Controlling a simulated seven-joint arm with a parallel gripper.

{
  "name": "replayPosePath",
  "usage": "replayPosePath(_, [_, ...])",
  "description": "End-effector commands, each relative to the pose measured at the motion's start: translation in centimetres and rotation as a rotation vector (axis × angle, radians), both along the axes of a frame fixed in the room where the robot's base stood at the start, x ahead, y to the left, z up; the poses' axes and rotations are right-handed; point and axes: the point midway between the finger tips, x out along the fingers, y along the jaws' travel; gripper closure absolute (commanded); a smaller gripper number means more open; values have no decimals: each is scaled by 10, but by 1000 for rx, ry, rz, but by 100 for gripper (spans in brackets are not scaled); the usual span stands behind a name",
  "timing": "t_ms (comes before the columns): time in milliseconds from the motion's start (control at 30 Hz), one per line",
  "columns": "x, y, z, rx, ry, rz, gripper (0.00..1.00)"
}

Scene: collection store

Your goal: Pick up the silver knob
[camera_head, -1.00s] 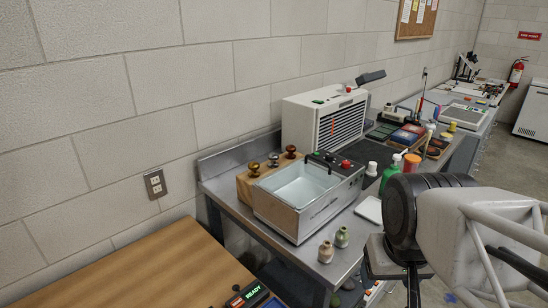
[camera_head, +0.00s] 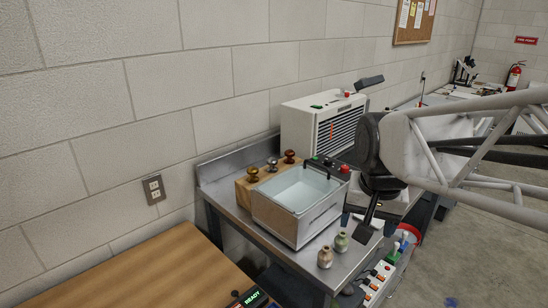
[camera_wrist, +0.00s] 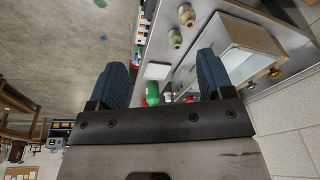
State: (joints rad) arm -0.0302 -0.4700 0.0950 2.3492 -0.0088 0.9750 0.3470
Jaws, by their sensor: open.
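The silver knob (camera_head: 272,164) stands on a wooden block (camera_head: 243,190) in the head view, between a brass knob (camera_head: 253,174) and a brown knob (camera_head: 290,156). My gripper (camera_head: 355,227) is open and empty. It hangs to the right of the glass-topped metal bath (camera_head: 326,209), well apart from the knobs. In the wrist view my gripper (camera_wrist: 162,72) shows its two blue fingers spread wide.
The bath stands between my gripper and the knobs. Two small bottles, tan (camera_head: 325,257) and green (camera_head: 341,242), stand at the bench's front. A white vented machine (camera_head: 312,118) stands behind.

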Motion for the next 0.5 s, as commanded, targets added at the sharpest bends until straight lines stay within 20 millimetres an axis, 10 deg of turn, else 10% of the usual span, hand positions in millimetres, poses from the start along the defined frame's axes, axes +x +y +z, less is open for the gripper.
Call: replayPosePath(500, [135,31,27,67,53,-358,26])
